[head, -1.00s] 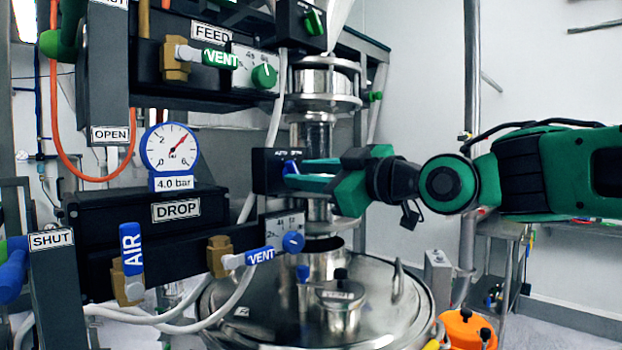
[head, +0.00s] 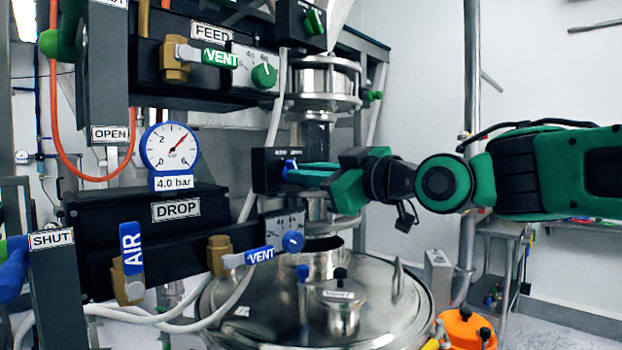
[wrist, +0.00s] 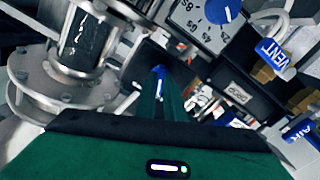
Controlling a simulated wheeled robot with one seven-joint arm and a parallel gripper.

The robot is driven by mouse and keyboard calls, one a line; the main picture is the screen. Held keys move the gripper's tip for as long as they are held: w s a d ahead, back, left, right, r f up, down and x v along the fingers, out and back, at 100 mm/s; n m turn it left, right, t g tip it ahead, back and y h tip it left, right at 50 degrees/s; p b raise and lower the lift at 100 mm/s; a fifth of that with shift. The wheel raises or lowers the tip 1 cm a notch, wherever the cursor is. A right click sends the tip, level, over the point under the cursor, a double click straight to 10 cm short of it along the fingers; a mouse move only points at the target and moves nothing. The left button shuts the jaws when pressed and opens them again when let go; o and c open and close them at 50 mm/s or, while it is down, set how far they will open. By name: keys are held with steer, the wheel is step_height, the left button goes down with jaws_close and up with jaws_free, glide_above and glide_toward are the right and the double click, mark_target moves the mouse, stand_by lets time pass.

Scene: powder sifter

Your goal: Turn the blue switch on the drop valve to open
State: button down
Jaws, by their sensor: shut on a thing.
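The blue switch (head: 290,165) sits on the front of a small black box (head: 266,172) on the drop valve, beside the steel pipe. My gripper (head: 292,172) reaches in from the right with its green fingers shut on the switch. The fingers cover most of the switch, so its exact angle is hard to read. In the wrist view a bit of the blue switch (wrist: 159,72) shows at the tips of the fingers.
A round blue dial (head: 293,241) and a blue VENT lever (head: 259,255) are below the switch. The pressure gauge (head: 170,147) is at the left above the DROP panel (head: 130,222). A steel vessel lid (head: 380,305) lies underneath. Free room is at the right, around my arm.

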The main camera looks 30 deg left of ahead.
steer(key=m, duration=1)
steer(key=shift+w+d+r+m, duration=0.2)
steer(key=shift+w+m, duration=0.1)
steer(key=shift+m, duration=0.1)
steer(key=shift+w+m, duration=0.1)
steer(key=shift+m, duration=0.2)
steer(key=c, duration=2)
jaws_free()
steer(key=shift+o, duration=0.8)
steer(key=shift+a+f, duration=0.1)
steer(key=shift+s, duration=0.2)
steer(key=v, duration=1.1)
